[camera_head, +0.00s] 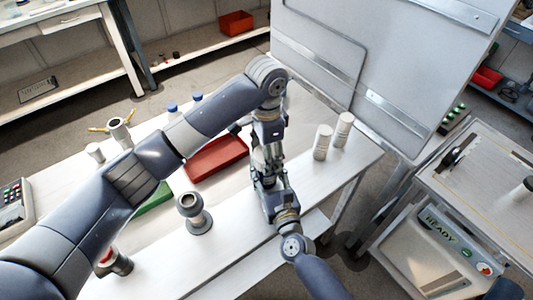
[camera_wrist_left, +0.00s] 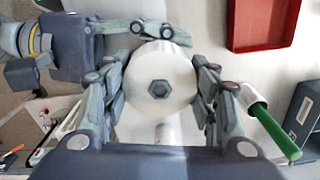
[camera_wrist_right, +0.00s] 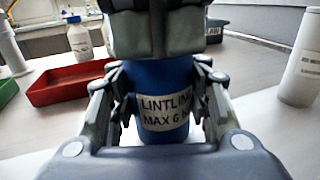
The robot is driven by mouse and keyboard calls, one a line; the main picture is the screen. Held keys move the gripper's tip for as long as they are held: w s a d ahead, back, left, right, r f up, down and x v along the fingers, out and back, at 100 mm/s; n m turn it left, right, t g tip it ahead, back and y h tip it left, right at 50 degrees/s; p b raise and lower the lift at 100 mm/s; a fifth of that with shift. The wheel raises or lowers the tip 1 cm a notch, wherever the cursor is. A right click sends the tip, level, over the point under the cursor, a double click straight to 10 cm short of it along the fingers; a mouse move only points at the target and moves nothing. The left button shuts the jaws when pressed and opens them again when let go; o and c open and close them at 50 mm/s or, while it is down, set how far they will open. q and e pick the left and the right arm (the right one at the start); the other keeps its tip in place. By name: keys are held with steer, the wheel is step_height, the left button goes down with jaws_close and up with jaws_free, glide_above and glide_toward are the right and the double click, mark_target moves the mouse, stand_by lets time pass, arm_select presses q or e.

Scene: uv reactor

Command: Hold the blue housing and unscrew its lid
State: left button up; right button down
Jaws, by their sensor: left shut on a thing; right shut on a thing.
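The blue housing (camera_wrist_right: 165,135) stands upright on the bench, with a white label on its side in the right wrist view. My right gripper (camera_wrist_right: 158,105) is shut on the housing from the side, one finger on each flank. The white round lid (camera_wrist_left: 178,72), with a dark hex nut in its centre, shows from above in the left wrist view. My left gripper (camera_wrist_left: 160,88) points down and is shut on the lid's rim, fingers on opposite sides. In the head view, both grippers meet there and mostly hide housing and lid.
A red tray (camera_head: 216,158) lies behind and left of the grippers. Two white cylinders (camera_head: 322,142) stand to the right. A grey flanged part (camera_head: 194,213) stands front left. A tall grey panel (camera_head: 385,70) rises behind. A cart (camera_head: 480,190) stands at right.

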arm_select(q)
steer(key=n, duration=0.4)
steer(key=shift+d, duration=0.1)
steer(key=n, duration=0.3)
steer(key=shift+n, duration=0.4)
steer(key=shift+r, duration=0.2)
steer(key=shift+r, duration=0.95)
steer(key=shift+r, duration=0.1)
steer(key=shift+r, duration=1.9)
